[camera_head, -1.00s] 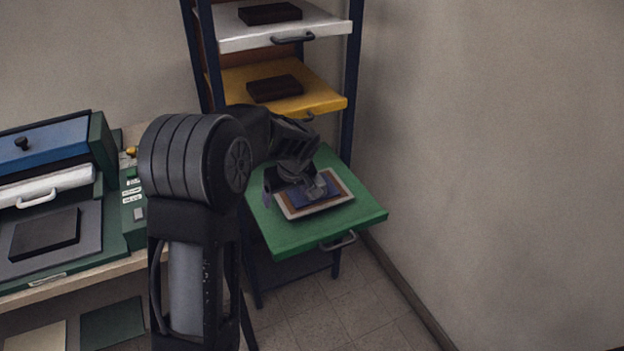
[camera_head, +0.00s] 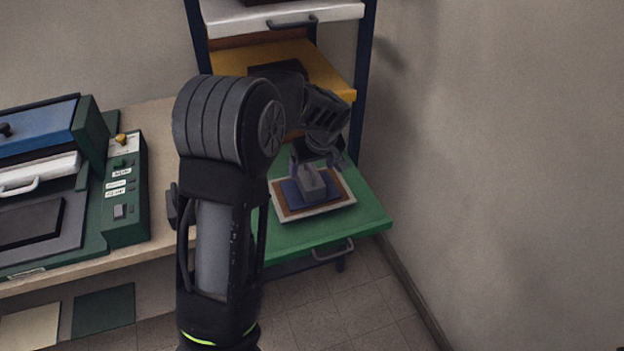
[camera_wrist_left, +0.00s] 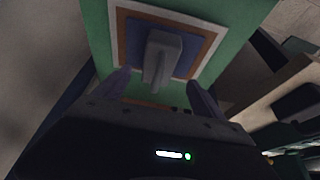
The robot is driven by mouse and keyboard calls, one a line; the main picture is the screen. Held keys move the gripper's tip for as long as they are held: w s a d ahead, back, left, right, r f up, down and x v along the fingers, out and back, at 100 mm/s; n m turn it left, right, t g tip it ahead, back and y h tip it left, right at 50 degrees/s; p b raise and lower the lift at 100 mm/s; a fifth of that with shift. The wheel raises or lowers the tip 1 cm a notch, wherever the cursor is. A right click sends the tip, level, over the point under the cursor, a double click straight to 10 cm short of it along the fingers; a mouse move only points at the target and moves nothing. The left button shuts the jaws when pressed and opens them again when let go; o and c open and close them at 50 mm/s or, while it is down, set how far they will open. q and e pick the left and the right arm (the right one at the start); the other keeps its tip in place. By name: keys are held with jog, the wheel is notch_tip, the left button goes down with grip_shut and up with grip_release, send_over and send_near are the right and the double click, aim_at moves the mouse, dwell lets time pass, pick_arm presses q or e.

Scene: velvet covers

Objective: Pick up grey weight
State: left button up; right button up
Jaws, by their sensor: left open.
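The grey weight (camera_head: 311,184) is a block with a raised handle-like part. It sits on a dark blue cover (camera_head: 291,193) inside a brown and white bordered piece (camera_head: 347,200) on the green pull-out shelf (camera_head: 370,212). My left gripper (camera_head: 318,165) is open and empty just behind and above the weight. In the left wrist view the weight (camera_wrist_left: 163,55) lies ahead of the gap between the two fingers (camera_wrist_left: 160,85), apart from them. My right gripper is not in view.
A yellow shelf (camera_head: 335,75) and a white shelf (camera_head: 340,12) are above the green one, close over my wrist. A bench with a green control box (camera_head: 125,195) and a dark pad (camera_head: 28,222) stands at the left. A bare wall is at the right.

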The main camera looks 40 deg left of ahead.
aim_at(310, 178)
pick_arm(q)
jog(key=shift+x, duration=1.35)
jog(key=shift+w, duration=0.1)
jog(key=shift+f+p, duration=0.1)
jog(key=shift+p, duration=0.2)
jog(key=shift+f, duration=0.3)
jog(key=p+x, duration=0.1)
jog(key=x, duration=0.2)
jog(key=shift+f+p, duration=0.4)
jog(key=shift+w+a+f, duration=0.15)
jog(key=shift+f, duration=0.2)
jog(key=shift+c, duration=0.6)
grip_shut()
